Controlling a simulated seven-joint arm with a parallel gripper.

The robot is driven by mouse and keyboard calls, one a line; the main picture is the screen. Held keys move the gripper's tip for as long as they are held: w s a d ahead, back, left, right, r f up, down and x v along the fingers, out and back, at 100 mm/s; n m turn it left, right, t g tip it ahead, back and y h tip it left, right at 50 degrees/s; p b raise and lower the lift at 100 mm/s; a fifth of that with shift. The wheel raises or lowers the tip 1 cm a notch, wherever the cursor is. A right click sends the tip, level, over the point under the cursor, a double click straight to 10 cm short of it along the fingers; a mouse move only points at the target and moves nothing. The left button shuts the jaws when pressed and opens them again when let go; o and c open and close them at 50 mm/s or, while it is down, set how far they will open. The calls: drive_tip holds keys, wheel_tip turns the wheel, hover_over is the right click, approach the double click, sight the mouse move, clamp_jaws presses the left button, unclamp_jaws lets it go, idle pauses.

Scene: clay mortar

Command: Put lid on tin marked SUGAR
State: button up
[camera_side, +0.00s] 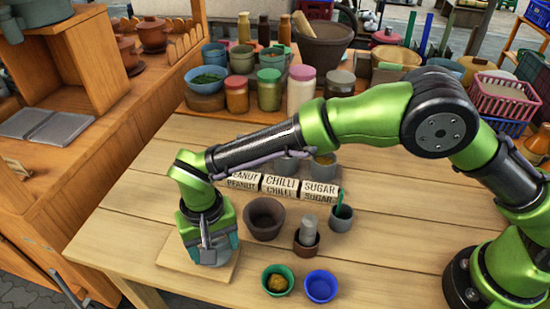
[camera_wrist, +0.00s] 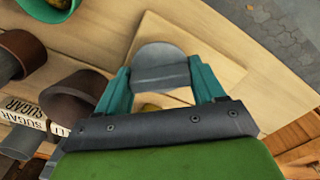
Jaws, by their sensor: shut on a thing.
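My gripper (camera_side: 213,250) is low over the left front of the table, shut on a grey round piece that looks like the lid (camera_side: 224,243). In the wrist view my gripper (camera_wrist: 160,70) has its two teal fingers on either side of this grey lid (camera_wrist: 158,54). It is above or against a pale wooden board (camera_side: 168,253); I cannot tell whether it touches. The SUGAR sign (camera_side: 320,190) is right of the CHILLI sign (camera_side: 279,186). A grey tin (camera_side: 324,168) with yellowish contents stands behind the SUGAR sign, partly hidden by my arm.
A green bowl (camera_side: 278,280) and a blue bowl (camera_side: 321,287) are in front. Jars (camera_side: 301,89) crowd the back.

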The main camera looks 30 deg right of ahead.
sight(213, 244)
wheel_tip(213, 244, up, 8)
drive_tip(key=shift+w, duration=0.1)
drive_tip(key=w+d+r+m, duration=0.1)
drive_tip(key=w+d+m, duration=0.15)
drive_tip(key=d, duration=0.55)
drive_tip(key=w+d+r+m, duration=0.15)
drive_tip(key=w+d, duration=0.25)
drive_tip(key=d, duration=0.4)
drive_tip(key=w+d+r+m, duration=0.1)
drive_tip(key=w+d+m, duration=0.15)
drive_tip(key=d, duration=0.55)
drive_tip(key=shift+m, duration=0.55)
drive_tip(key=shift+s+d+f, duration=0.35)
drive_tip(key=shift+d+f, duration=0.75)
drive_tip(key=shift+d, duration=0.3)
drive_tip(key=shift+s+d+f, duration=0.35)
drive_tip(key=shift+d+f, duration=0.7)
drive_tip(key=shift+d, duration=0.4)
drive_tip(key=shift+s+d+f, duration=0.35)
drive_tip(key=shift+d+f, duration=0.75)
drive_tip(key=shift+d, duration=0.3)
drive_tip(key=shift+f, duration=0.45)
drive_tip(key=o, duration=1.1)
